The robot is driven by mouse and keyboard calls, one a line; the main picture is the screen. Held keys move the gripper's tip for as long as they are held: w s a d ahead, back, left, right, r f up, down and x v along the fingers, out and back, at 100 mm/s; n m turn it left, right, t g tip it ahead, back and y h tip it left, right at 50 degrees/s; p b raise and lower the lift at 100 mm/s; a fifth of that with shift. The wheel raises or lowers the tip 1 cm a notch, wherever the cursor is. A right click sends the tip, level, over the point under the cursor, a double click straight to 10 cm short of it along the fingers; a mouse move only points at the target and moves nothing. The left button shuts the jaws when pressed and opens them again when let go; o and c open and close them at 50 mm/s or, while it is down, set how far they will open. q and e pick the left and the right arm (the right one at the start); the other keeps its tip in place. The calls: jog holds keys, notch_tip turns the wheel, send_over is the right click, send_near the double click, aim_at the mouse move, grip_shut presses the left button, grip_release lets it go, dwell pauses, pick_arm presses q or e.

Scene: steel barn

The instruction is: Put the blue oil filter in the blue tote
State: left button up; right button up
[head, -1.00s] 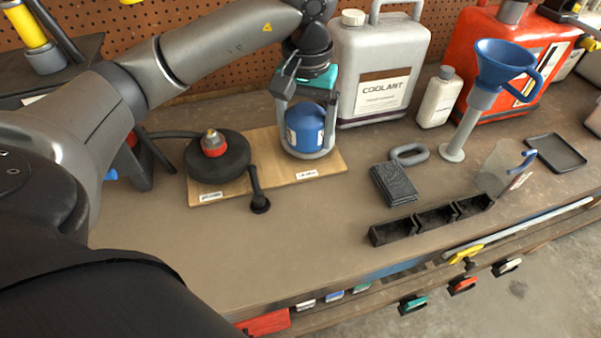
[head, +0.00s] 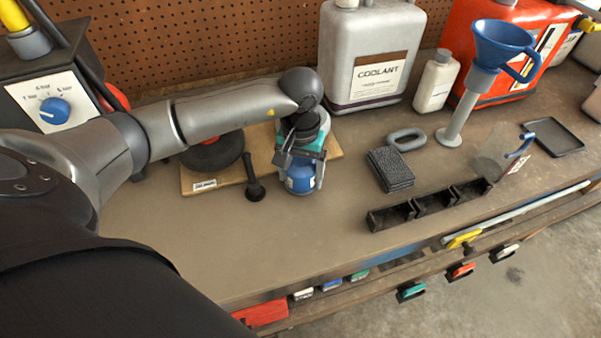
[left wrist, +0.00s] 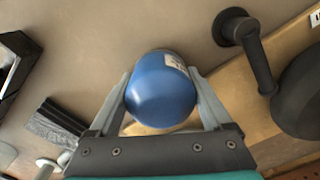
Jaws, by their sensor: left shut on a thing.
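The blue oil filter (head: 300,180) is a rounded blue can with a white label. My left gripper (head: 301,176) is shut on it, with one finger on each side. In the left wrist view the blue oil filter (left wrist: 162,92) fills the space between the two grey fingers of my left gripper (left wrist: 163,95). The filter is near the front edge of the wooden board (head: 206,184); whether it is clear of the surface I cannot tell. The blue tote is not clearly seen in any view. My right gripper is not in view.
To the right are a black mesh block (head: 390,169) and a black three-part bin (head: 428,206). The coolant jug (head: 368,60) stands behind. The bench front-left of the bin is clear.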

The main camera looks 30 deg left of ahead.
pick_arm(q)
jog(key=shift+f, duration=0.15)
jog(key=o, duration=1.6)
jog(key=shift+c, duration=0.2)
